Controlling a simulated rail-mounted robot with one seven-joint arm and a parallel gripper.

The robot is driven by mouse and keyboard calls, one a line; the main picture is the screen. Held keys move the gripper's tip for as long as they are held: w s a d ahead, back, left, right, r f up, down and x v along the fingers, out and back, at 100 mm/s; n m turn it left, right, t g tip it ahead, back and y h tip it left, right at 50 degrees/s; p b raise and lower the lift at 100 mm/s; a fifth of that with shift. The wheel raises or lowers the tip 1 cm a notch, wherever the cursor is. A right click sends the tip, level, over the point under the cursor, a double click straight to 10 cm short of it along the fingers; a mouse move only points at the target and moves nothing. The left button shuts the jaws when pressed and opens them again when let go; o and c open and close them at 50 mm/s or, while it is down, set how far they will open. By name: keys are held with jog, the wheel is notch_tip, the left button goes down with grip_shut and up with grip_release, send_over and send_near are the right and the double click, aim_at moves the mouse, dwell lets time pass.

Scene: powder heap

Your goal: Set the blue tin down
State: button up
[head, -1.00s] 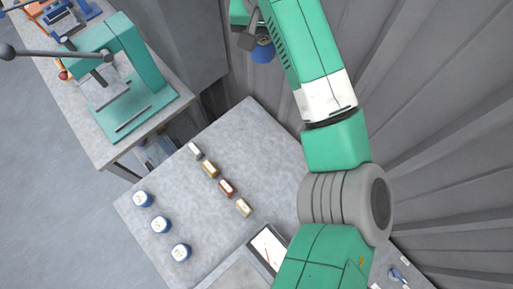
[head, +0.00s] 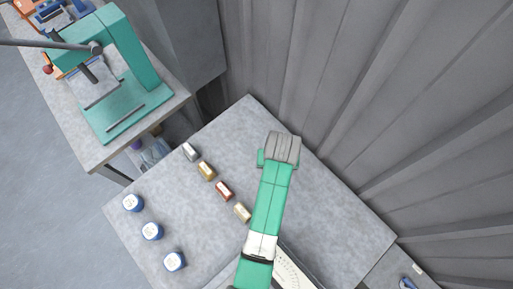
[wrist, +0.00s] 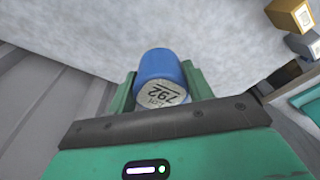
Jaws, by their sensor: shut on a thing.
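The blue tin (wrist: 160,65) is in my gripper (wrist: 158,82) in the wrist view. It has a pale label printed with 792. The green fingers are on either side of it, shut on it. The grey worktable (wrist: 185,30) shows behind it; whether the tin touches the table cannot be told. In the head view, my arm's end is over the upper right part of the worktable (head: 325,205) and hides the tin and the fingers.
Three blue tins with white labels (head: 151,231) stand in a row at the left. Several small metallic blocks (head: 224,190) line up mid-table. A dial instrument (head: 295,270) sits at the front. A green press (head: 120,75) stands on another bench. The table's right part looks clear.

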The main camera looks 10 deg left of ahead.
notch_tip(320, 180, down, 10)
jog(key=shift+w+r+b, duration=0.1)
jog(key=shift+b, duration=0.5)
jog(key=shift+f, duration=0.3)
jog(key=o, duration=1.1)
jog(key=shift+c, duration=0.2)
jog(key=r, duration=0.4)
jog(key=s+r+p, duration=0.1)
jog(key=r, duration=0.3)
jog(key=r+p, duration=0.1)
jog(key=r, duration=0.3)
jog(key=shift+s+d+r, duration=0.15)
jog(key=shift+s+r, duration=0.1)
jog(key=shift+s, duration=0.15)
